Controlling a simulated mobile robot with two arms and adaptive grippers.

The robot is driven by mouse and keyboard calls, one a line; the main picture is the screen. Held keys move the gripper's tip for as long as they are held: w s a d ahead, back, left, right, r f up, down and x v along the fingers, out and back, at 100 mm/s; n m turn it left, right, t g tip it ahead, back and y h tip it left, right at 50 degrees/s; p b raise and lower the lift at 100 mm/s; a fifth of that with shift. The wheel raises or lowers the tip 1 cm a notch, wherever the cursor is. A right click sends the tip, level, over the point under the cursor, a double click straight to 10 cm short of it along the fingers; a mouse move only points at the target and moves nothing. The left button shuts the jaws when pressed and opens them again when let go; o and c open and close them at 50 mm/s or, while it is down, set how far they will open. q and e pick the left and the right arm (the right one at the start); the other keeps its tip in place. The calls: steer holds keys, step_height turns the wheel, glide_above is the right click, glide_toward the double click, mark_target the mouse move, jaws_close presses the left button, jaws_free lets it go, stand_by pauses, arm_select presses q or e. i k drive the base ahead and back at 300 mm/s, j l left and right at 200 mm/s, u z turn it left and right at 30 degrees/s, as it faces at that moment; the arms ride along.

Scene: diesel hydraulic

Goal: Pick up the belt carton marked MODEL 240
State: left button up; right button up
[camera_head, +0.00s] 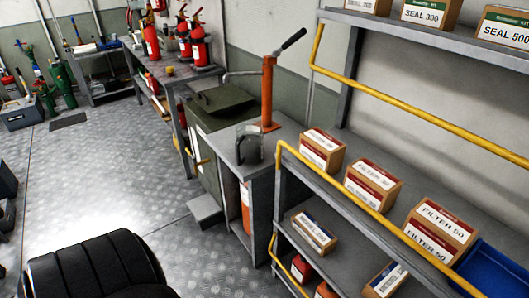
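Two cartons with blue-and-white labels lie on the lower shelf at the right. The left carton (314,232) has a label that seems to start with MODEL, but its number is too small to read. The right carton (385,279) has a label I cannot read, and it is near the bottom edge. I cannot tell which one is marked MODEL 240. Neither of my grippers is in view.
Yellow rails (340,191) run along the shelf fronts. Red-labelled FILTER cartons (373,183) and a blue bin (492,271) are on the shelf above. SEAL cartons (430,14) stand higher. A black ribbed object (92,266) is at bottom left. Open floor (110,190) lies left.

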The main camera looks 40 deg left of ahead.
mark_target(322, 240)
steer(key=u, duration=0.9)
steer(key=i, duration=0.05)
